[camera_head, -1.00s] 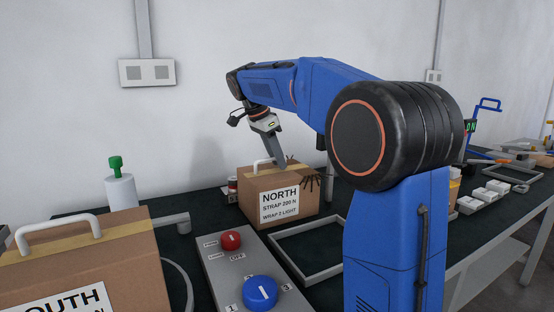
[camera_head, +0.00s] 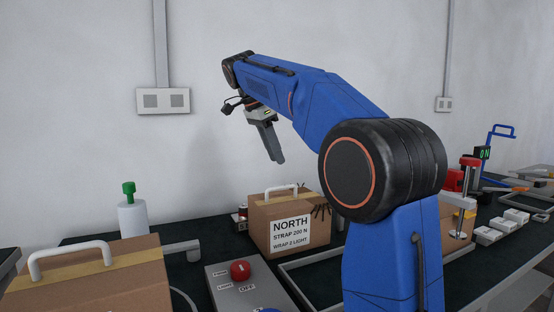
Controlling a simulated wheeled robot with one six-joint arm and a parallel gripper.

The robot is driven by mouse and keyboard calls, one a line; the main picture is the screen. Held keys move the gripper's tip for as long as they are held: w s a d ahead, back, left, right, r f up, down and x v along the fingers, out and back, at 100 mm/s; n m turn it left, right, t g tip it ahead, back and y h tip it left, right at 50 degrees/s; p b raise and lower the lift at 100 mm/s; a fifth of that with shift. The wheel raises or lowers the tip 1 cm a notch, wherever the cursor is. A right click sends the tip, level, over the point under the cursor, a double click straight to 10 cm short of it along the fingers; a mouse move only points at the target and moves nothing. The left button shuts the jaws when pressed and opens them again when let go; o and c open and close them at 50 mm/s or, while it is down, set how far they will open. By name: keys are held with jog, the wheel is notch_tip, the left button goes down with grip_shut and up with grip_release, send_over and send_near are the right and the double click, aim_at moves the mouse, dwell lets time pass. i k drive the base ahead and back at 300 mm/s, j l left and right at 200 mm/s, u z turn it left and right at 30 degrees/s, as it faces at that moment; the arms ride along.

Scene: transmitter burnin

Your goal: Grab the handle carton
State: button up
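A brown carton (camera_head: 275,231) labelled NORTH, with a white handle on top, stands on the dark table in the middle of the view. A second brown carton (camera_head: 110,290) with a white handle stands at the front left, cut off by the frame's lower edge. My gripper (camera_head: 276,158) hangs above the NORTH carton, apart from its handle. Its fingers are seen from the side and overlap, so their opening cannot be made out. No carton is seen in it.
A control box with a red knob (camera_head: 240,270) stands in front of the NORTH carton. A white bottle with a green top (camera_head: 132,215) stands at the left. A grey frame lies right of the box. White blocks (camera_head: 488,236) and a red clamp stand at the right.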

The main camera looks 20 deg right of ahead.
aim_at(130, 275)
jog(key=k, duration=1)
